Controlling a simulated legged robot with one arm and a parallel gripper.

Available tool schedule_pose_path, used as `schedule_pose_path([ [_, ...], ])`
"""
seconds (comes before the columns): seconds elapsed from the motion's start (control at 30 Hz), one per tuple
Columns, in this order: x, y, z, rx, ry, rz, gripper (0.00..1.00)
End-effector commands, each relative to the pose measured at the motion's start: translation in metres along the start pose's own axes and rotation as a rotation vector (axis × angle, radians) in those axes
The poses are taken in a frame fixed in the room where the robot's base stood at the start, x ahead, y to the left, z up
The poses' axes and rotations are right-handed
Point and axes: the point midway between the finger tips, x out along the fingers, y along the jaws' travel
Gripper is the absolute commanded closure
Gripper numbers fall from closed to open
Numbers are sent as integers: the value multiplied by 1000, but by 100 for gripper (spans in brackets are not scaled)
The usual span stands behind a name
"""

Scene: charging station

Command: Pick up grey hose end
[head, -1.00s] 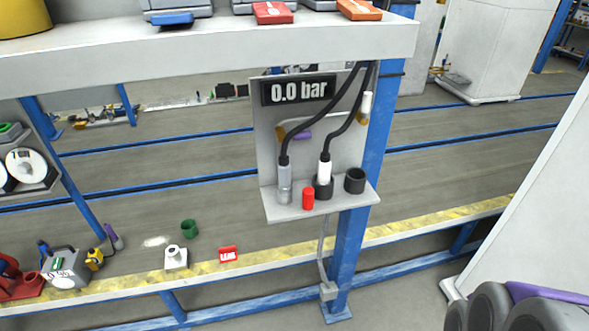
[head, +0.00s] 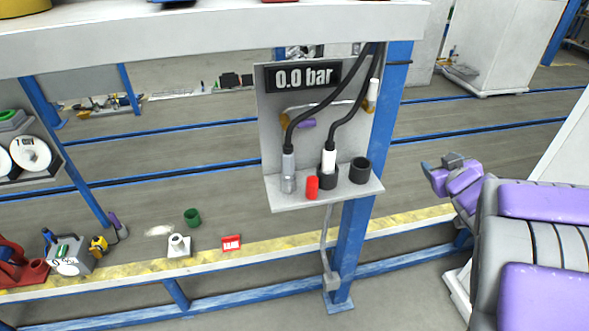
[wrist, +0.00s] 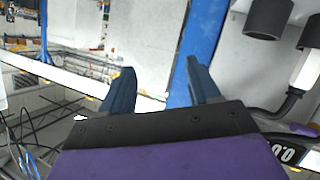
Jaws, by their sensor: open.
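The grey hose end (head: 288,170) stands upright at the left of a small white shelf (head: 340,194), with its black hose rising up and to the right. The white hose end (head: 329,160) stands beside it in a black cup; it also shows at the right edge of the tilted wrist view (wrist: 309,68). My gripper (head: 440,172) is open and empty, right of the shelf and apart from it. Its two dark fingers (wrist: 162,85) are spread in the wrist view. I cannot make out the grey hose end in the wrist view.
A red cylinder (head: 312,188) stands between the hose ends, and an empty black cup (head: 360,170) at the shelf's right. A 0.0 bar display (head: 301,77) is above. A blue post (head: 366,210) stands behind the shelf. Space between my gripper and the shelf looks clear.

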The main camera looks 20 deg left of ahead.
Motion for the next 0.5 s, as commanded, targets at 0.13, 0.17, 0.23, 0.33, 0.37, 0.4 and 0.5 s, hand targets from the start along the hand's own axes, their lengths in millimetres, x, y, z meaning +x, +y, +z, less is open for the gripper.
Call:
schedule_pose_path([
  [0.13, 27, -53, -17, -25, 168, -220, 38],
  [0.17, 29, -65, -20, -25, 201, -271, 38],
  [0.23, 32, -96, -24, -13, 273, -396, 38],
  [0.33, 26, -138, -26, 19, 364, -584, 38],
  [0.37, 22, -150, -25, 32, 386, -639, 38],
  [0.4, 17, -164, -25, 52, 415, -709, 38],
  [0.5, 0, -191, -25, 100, 476, -861, 38],
])
